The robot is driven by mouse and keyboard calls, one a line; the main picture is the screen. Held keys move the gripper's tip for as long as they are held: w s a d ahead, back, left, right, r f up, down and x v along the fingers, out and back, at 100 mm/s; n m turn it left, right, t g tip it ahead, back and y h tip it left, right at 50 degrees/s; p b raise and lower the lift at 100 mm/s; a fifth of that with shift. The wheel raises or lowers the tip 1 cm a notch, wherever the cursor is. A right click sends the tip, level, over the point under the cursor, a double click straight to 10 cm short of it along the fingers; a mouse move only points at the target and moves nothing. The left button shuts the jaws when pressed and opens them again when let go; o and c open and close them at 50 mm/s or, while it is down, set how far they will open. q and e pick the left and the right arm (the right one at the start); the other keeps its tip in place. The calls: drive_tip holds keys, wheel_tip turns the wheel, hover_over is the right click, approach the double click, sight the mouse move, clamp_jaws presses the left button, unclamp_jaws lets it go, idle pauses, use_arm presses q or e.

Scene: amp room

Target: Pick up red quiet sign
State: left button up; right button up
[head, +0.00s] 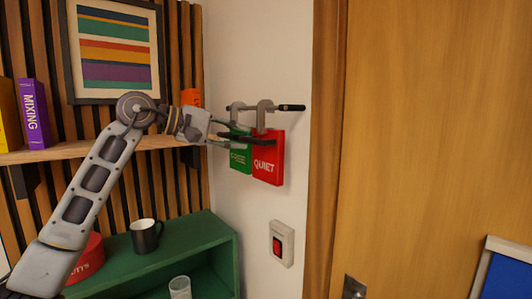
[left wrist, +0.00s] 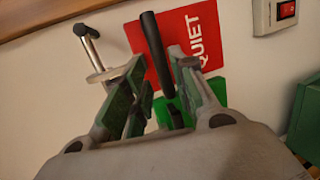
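The red quiet sign (head: 267,158) hangs on the white wall beside the door, next to a green sign (head: 240,160), in the head view. My left gripper (head: 255,138) is in front of the two signs, and its fingers cover part of both. In the left wrist view the red sign (left wrist: 205,38) lies beyond the fingertips, with the green sign (left wrist: 214,90) partly hidden behind a finger. My left gripper (left wrist: 163,85) has a clear gap between its fingers; a black bar shows in that gap. Whether the fingers touch the sign is unclear. My right gripper is not in view.
A grey bracket with a black-ended bar (head: 290,107) is just above the signs. A red switch (head: 277,246) is on the wall below. A wooden shelf (head: 75,148) and green cabinet (head: 215,232) with a black mug (head: 145,238) stand left; the door (head: 435,130) is right.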

sight(248, 140)
use_arm(q)
drive_tip(key=shift+p+x, duration=0.3)
drive_tip(key=shift+x, duration=1.35)
drive_tip(key=shift+w+d+f+p, duration=0.35)
drive_tip(key=shift+d, duration=0.15)
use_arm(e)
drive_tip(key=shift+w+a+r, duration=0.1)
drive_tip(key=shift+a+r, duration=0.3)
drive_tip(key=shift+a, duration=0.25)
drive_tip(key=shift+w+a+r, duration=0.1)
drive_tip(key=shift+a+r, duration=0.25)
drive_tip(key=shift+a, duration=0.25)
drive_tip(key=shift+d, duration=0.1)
use_arm(q)
clamp_jaws()
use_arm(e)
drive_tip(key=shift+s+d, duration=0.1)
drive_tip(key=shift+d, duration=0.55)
